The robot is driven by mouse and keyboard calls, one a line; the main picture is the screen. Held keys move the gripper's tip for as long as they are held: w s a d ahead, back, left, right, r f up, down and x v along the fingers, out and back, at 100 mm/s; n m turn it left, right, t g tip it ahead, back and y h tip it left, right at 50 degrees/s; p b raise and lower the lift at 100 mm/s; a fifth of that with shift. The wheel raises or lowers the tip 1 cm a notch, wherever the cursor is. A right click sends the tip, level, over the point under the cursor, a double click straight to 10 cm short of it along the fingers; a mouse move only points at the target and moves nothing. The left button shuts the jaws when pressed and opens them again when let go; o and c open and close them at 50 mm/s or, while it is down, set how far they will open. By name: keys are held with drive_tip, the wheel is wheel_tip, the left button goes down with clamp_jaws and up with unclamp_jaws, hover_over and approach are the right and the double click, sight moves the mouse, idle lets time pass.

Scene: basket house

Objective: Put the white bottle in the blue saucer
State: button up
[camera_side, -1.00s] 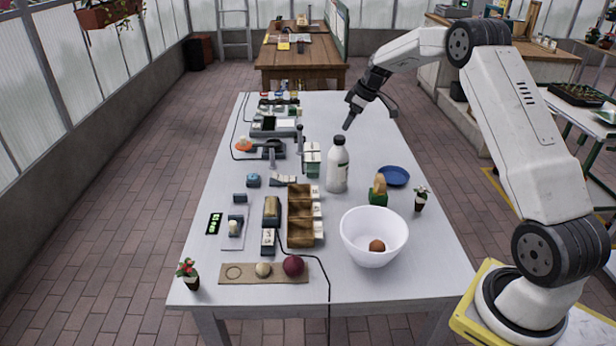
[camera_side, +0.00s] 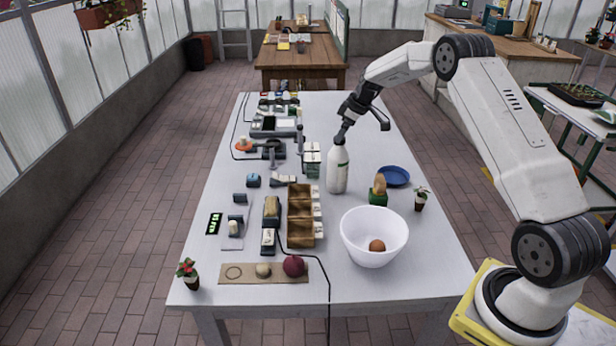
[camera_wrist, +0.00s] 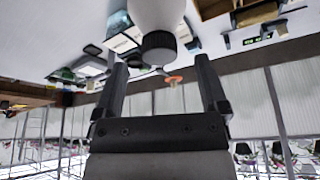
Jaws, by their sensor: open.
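The white bottle (camera_side: 338,170) stands upright on the table, with a dark cap that also shows in the wrist view (camera_wrist: 159,46). The blue saucer (camera_side: 394,176) lies flat to the right of the bottle and looks empty. My gripper (camera_side: 342,134) is at the bottle's top in the side view. In the wrist view my gripper (camera_wrist: 160,80) has its two fingers spread wide, with the cap just beyond and between the tips. I cannot tell whether a finger touches the bottle. Part of the cap is hidden behind the gripper in the side view.
A green cup with a tan object (camera_side: 378,190) and a small potted plant (camera_side: 421,198) stand close to the saucer. A white bowl (camera_side: 374,238) holds a brown ball. Wooden bins (camera_side: 300,215) and small devices stand left of the bottle.

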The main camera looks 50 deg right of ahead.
drive_tip(key=shift+x, duration=1.65)
clamp_jaws()
drive_tip(key=shift+r, duration=0.1)
idle(0.4)
